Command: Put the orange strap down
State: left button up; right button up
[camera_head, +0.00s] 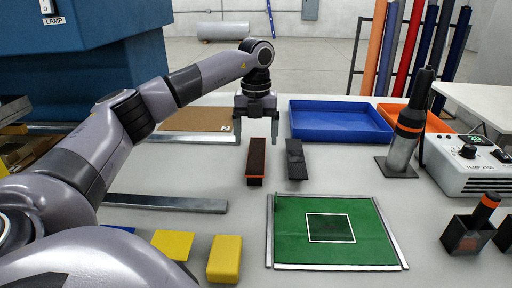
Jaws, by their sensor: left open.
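A dark brown bar with an orange front end (256,164), which looks like the orange strap, lies on the grey table near the middle of the head view. My left gripper (256,136) is open, with one finger to each side of the bar's far end. The fingers look apart from the bar, and nothing shows held between them. Whether the fingertips touch the table is hard to tell. A similar dark grey bar (296,160) lies just right of it. My right gripper is not in view.
A green mat with a dark square (290,225) lies in front, framed by metal strips. A blue tray (340,122) stands behind right. A black-and-orange tool (408,125) stands upright beside a white control box (465,165). Yellow blocks (225,258) and a metal bar (165,203) lie left.

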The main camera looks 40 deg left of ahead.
aim_at(255, 166)
pick_arm(q)
notch_tip(255, 166, down, 7)
jog(key=shift+s+f+p, duration=0.1)
jog(key=shift+s+p, duration=0.05)
jog(key=shift+p, duration=0.2)
jog(key=c, duration=1.2)
